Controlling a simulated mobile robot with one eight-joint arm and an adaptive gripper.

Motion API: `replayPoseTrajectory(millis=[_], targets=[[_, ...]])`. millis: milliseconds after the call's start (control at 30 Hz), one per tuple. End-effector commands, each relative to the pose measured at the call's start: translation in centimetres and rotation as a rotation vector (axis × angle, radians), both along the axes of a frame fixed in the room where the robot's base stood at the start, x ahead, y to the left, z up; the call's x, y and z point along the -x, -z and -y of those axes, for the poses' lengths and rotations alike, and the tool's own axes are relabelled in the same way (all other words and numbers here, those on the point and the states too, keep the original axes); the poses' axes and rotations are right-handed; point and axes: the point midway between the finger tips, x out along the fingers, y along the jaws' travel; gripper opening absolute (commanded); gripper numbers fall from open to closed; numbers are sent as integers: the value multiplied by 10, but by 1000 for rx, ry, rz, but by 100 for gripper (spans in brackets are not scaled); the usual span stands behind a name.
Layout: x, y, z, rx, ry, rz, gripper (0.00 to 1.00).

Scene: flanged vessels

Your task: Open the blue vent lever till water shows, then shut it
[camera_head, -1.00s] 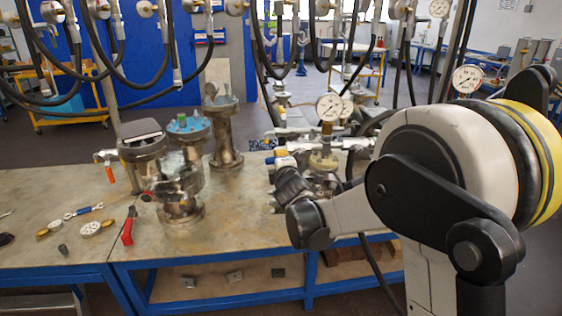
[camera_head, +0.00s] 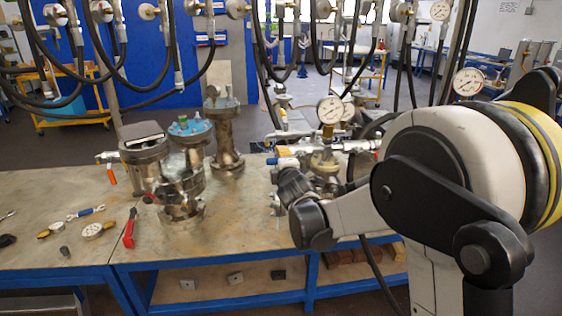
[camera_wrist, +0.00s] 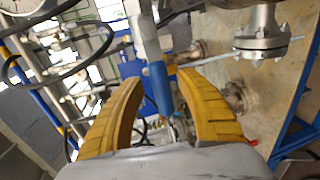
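The blue vent lever (camera_wrist: 157,88) runs up the middle of the wrist view, joined to a pale metal fitting above it. My gripper (camera_wrist: 160,76) has its two yellow ribbed fingers apart, one on each side of the lever. Gaps show between the lever and both fingers, so it is not gripped. In the head view a small blue handle (camera_head: 288,162) shows on the pipework beside the gauge, just above my dark wrist. My fingers are mostly hidden there. I see no water, and the lever's outlet is not clear.
A pressure gauge (camera_head: 331,109) stands on the pipework. Flanged vessels (camera_head: 222,125) stand on the bench (camera_head: 240,225) to the left. A red-handled tool (camera_head: 130,228) and small gauges lie on the bench. Black hoses (camera_head: 150,92) hang overhead.

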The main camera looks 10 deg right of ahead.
Motion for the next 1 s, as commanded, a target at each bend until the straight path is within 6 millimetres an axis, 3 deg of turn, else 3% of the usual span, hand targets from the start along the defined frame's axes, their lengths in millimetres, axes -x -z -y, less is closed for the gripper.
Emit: replayPoseTrajectory(millis=[267, 700, 1000], targets=[[9, -2, 0, 1, 0, 0, 42], [97, -19, 0, 1, -1, -1, 42], [118, -23, 0, 0, 0, -1, 42]])
